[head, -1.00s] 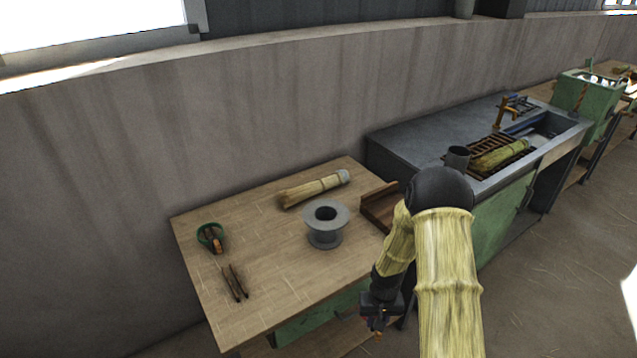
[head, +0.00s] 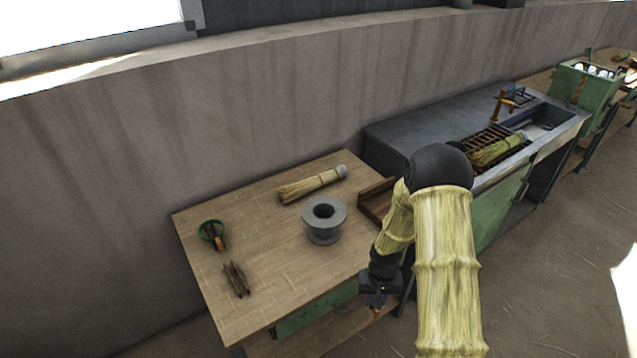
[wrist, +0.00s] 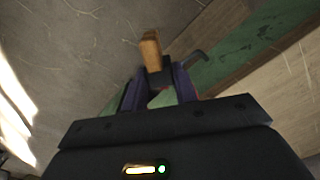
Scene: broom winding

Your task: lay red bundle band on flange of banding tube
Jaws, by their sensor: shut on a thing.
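My gripper (head: 377,300) hangs low in front of the bench's right front corner, below its top. The banding tube (head: 323,228), a grey spool with a wide round flange and a dark bore, stands upright on the bench. The gripper is apart from it.
On the wooden bench (head: 260,265) lie a straw bundle (head: 312,185), a green ring with an orange-brown thing (head: 212,234) and dark sticks (head: 236,279). A wooden tray (head: 376,200) is at the right edge. A sink counter (head: 430,135) stands further right.

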